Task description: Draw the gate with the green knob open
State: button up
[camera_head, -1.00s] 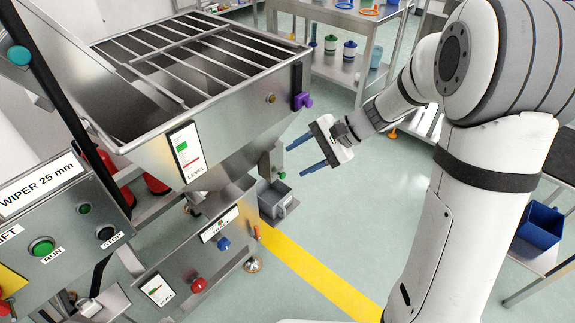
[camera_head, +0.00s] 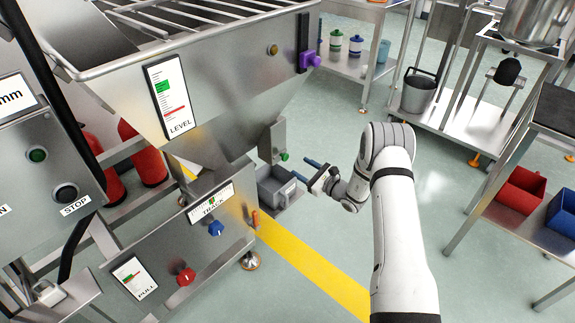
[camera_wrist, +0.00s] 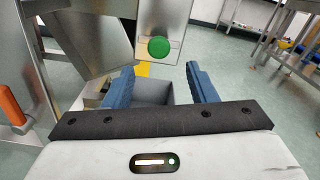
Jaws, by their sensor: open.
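The green knob (camera_head: 284,156) sticks out from a small grey metal gate plate (camera_head: 279,136) under the hopper's lower end. In the wrist view the round green knob (camera_wrist: 158,46) is just above centre, on the pale plate (camera_wrist: 168,15). My gripper (camera_head: 304,170) is open and empty, its two blue fingers pointing at the hopper, to the right of the knob and slightly below it. In the wrist view the fingers (camera_wrist: 160,72) stand wide apart, with the knob ahead of and above the gap between them. The knob looks clear of both fingers.
A grey bin (camera_head: 268,190) stands below the gate. The steel hopper (camera_head: 225,85) carries a purple knob (camera_head: 310,61). The panel below has a blue knob (camera_head: 216,229), a red knob (camera_head: 186,277) and an orange lever (camera_head: 255,218).

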aim_at(287, 158)
jog(key=b+x, duration=0.1)
jog(key=x, duration=0.6)
jog(key=shift+a+b, duration=0.1)
jog(key=shift+b, duration=0.3)
jog(key=shift+r, duration=0.1)
jog(key=shift+c, duration=0.3)
grip_shut()
